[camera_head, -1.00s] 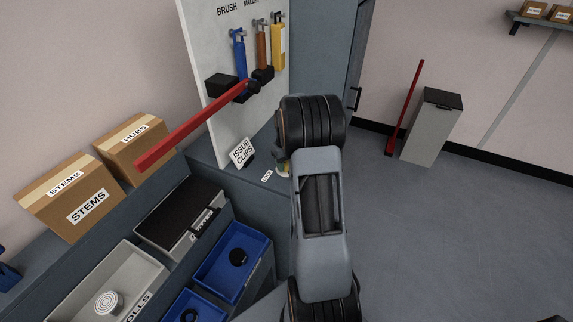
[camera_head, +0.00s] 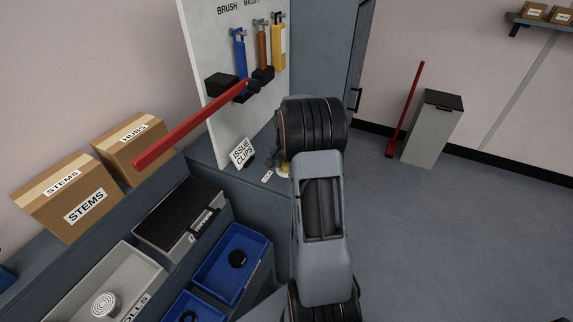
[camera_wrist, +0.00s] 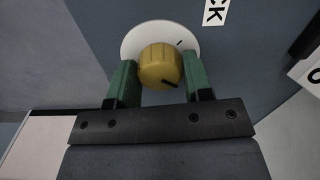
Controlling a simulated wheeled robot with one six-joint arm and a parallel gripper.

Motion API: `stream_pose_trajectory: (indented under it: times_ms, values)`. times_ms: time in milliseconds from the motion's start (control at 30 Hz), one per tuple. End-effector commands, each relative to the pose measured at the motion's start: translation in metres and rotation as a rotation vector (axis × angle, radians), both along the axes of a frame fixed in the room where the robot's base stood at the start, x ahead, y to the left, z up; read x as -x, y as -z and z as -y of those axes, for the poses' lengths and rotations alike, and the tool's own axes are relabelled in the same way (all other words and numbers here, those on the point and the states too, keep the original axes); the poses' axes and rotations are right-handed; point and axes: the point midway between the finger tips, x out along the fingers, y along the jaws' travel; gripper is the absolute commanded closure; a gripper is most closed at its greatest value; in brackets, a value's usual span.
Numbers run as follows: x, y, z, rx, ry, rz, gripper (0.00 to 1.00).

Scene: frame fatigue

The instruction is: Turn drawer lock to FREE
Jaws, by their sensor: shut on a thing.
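The drawer lock is a ribbed yellow knob (camera_wrist: 160,66) on a round white plate (camera_wrist: 135,40) in the wrist view. A black pointer mark on the knob points to the lower right of that view, while a short tick shows on the plate at upper right. My gripper (camera_wrist: 160,78) has its green fingers on either side of the knob, shut on it. In the head view my arm hides most of the lock. A small LOCK label (camera_head: 267,177) lies beside it on the cabinet. No FREE marking is readable.
An ISSUE CLIPS sign (camera_head: 243,152) stands near the lock. A red bar (camera_head: 190,129) juts from the tool board (camera_head: 215,121). Blue bins (camera_head: 230,262) and cardboard boxes (camera_head: 70,204) are to the left. Open floor (camera_head: 450,240) lies to the right.

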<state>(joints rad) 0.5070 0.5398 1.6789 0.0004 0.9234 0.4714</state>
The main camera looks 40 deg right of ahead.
Motion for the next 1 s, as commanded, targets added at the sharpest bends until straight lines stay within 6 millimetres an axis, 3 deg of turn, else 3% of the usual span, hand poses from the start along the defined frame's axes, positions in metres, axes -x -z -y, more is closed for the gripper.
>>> stream_pose_trajectory:
  times_ms: [300,833,867,1000]
  values:
    - [0.0002,-0.0002,0.0007,0.001,0.099,0.0,0.78]
    - [0.0003,-0.0004,0.001,0.002,0.117,0.001,0.78]
    - [0.0003,-0.0004,0.001,0.002,0.117,0.001,0.52]
    - [0.0001,-0.0003,0.0006,0.002,0.116,0.001,0.39]
